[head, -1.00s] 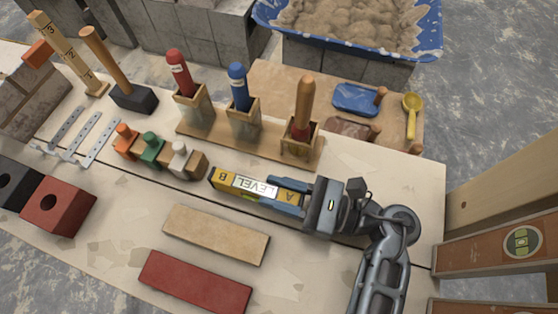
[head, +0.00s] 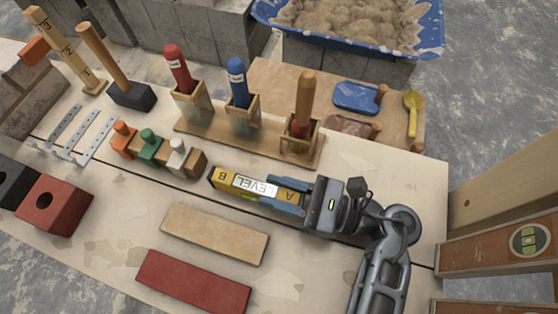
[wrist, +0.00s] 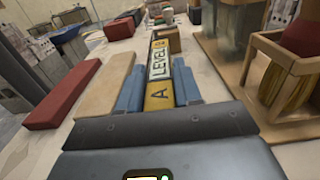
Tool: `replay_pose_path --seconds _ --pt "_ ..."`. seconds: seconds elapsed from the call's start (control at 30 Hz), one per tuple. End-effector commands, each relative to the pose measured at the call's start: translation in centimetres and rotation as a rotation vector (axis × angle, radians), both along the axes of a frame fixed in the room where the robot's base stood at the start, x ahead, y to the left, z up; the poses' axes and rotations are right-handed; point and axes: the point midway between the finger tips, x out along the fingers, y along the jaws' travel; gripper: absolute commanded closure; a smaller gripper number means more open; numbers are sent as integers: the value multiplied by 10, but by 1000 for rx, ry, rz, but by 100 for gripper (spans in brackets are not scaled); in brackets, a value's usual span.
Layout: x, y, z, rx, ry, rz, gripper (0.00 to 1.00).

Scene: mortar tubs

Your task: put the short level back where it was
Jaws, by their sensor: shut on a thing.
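The short level (head: 257,187) is a yellow bar with a white "LEVEL" label and the letters A and B. My gripper (head: 292,197) is shut on its A end, with blue fingers on both sides. The level points left over the table, its B end near the block with the white peg. In the wrist view the level (wrist: 159,75) runs straight ahead between the fingers (wrist: 160,92). I cannot tell whether its underside touches the table. A tan pad (head: 214,234) and a red pad (head: 194,281) lie in front of it.
A wooden rack (head: 240,137) with red, blue and wooden-handled tools stands behind the level. A block with orange, green and white pegs (head: 150,149) is to its left. A large level (head: 498,241) stands at the right. Bare tabletop lies at front right.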

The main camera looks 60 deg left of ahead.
Motion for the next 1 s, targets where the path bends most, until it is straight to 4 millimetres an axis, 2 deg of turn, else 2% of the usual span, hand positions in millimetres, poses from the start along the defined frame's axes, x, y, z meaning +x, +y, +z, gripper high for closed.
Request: replay_pose_path --seconds 0.23,0.27,0.53,1.0 --pt "0 0 -2 1 0 0 100" --pt "0 0 -2 1 -1 0 64" --pt "0 0 -2 0 0 0 39" --pt "0 0 4 0 0 0 36"
